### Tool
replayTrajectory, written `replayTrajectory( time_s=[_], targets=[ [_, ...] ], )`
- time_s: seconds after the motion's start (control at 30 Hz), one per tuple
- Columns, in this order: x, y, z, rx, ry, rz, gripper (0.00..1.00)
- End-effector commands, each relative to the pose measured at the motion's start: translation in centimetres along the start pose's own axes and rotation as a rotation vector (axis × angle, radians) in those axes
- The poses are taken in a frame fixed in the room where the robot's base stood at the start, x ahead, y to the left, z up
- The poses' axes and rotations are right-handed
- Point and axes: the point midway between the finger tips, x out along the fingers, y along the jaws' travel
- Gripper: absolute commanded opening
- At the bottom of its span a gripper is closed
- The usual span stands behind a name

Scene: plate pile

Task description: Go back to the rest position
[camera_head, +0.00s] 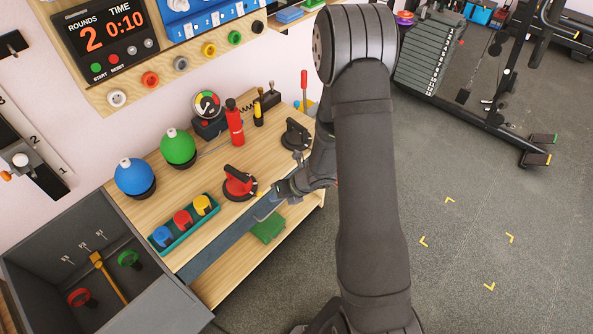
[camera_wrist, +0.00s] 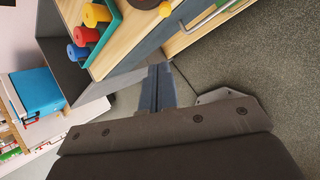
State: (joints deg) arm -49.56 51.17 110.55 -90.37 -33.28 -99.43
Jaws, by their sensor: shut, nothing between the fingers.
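My gripper (camera_head: 264,210) is in front of the wooden bench (camera_head: 148,160) at its front edge, near the red-handled knob. Its fingers are together with nothing between them. In the wrist view the closed grey fingers (camera_wrist: 159,70) point past the bench edge over the floor. My arm runs down the middle of the head view and hides part of the bench's right end.
The bench holds a blue ball (camera_head: 134,177), a green ball (camera_head: 178,147), a red-handled knob (camera_head: 239,183) and a teal tray (camera_head: 161,248) with three coloured pieces. A dark open box (camera_head: 40,252) stands at left.

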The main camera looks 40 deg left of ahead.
Motion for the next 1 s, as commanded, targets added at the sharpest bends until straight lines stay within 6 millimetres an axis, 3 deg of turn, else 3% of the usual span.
replayTrajectory(
  time_s=[0.43,1.0],
  targets=[
    [1.0,-0.1,-0.2,0.002,0.001,0.001,0.00],
    [8.6,-1.0,-1.6,-0.002,-0.017,0.038,0.00]
  ],
)
